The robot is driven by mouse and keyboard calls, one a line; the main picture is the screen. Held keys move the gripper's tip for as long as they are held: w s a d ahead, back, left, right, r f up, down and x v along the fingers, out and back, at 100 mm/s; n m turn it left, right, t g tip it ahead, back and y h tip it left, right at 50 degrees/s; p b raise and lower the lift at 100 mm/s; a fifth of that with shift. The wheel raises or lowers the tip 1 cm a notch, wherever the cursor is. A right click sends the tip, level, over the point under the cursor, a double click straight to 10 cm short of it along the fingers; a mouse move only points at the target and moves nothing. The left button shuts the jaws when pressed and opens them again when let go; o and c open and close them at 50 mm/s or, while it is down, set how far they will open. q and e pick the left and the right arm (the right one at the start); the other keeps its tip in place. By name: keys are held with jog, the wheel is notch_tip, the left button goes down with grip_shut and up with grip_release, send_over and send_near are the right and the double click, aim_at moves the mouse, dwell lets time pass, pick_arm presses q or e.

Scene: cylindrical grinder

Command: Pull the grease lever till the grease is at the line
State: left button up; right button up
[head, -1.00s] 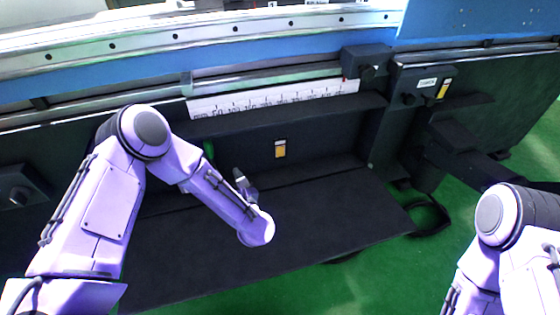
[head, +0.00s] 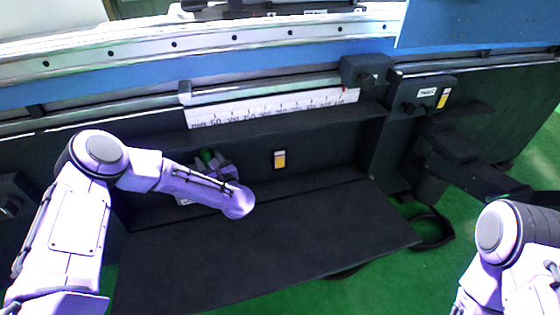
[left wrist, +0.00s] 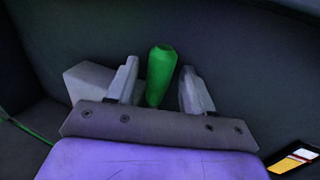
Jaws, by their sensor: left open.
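The green grease lever handle (left wrist: 161,75) stands upright between the open fingers of my left gripper (left wrist: 156,88) in the left wrist view. There is a gap on the right side of the handle, and the fingers are not closed on it. In the head view the green handle (head: 206,157) shows just beyond my left gripper (head: 212,163), which my own wrist partly hides. A pale grey block (left wrist: 88,82) is behind the left finger. No grease level or line can be made out. My right gripper is out of view; only my right arm shows at the right edge.
A dark shelf (head: 270,235) spreads below my left arm and is bare. A white ruler scale (head: 270,107) runs above the recess. A yellow and white label (head: 280,159) is on the back wall. A black control box (head: 423,95) stands at right, above the green floor (head: 375,280).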

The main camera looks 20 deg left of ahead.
pick_arm(q)
grip_shut()
jog(key=shift+s+d+f+t+b, duration=0.2)
jog(key=shift+s+d+t+b, duration=0.15)
jog(key=shift+b, duration=0.25)
jog(key=shift+s+d+y, duration=0.1)
jog(key=shift+s+y, duration=0.15)
jog(key=shift+y, duration=0.05)
jog(key=shift+s+d+y+b, duration=0.1)
jog(key=shift+s+y+b, duration=0.1)
jog(key=shift+y+b, duration=0.1)
jog(key=shift+t, duration=0.25)
